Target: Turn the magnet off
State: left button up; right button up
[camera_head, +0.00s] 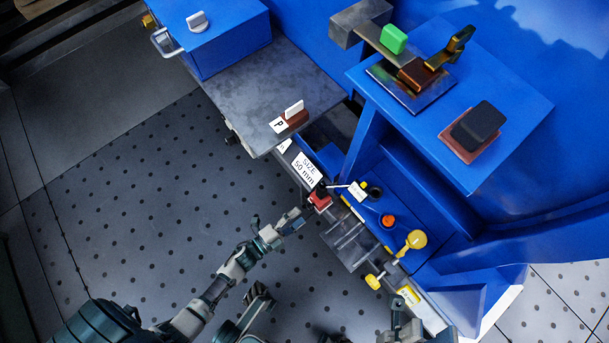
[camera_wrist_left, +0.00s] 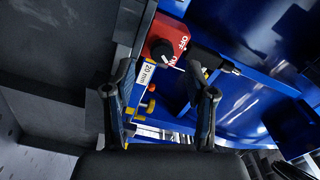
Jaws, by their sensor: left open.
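The magnet switch is a small red box (camera_head: 320,201) on the machine's front edge, in the middle of the head view. In the left wrist view the red box (camera_wrist_left: 171,30) shows near the top, with ON and OFF labels and a round black knob (camera_wrist_left: 163,52). I cannot tell surely which label the knob points at. My left gripper (camera_head: 296,216) is open and close to the box, on its lower left side. In the left wrist view its fingers (camera_wrist_left: 163,75) are apart, with the knob showing beyond the gap. A part of my right arm shows at the bottom edge; its jaws are unclear.
A blue machine body with a shelf (camera_head: 455,128) stands to the right. A grey table (camera_head: 262,90) is above. Yellow knobs (camera_head: 415,240) and an orange button (camera_head: 388,221) are right of the switch. A SIZE 50 mm label (camera_head: 306,170) is beside it. The dotted floor at left is clear.

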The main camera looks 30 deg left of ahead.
pick_arm(q)
jog(key=v, duration=0.8)
jog(key=shift+s, duration=0.1)
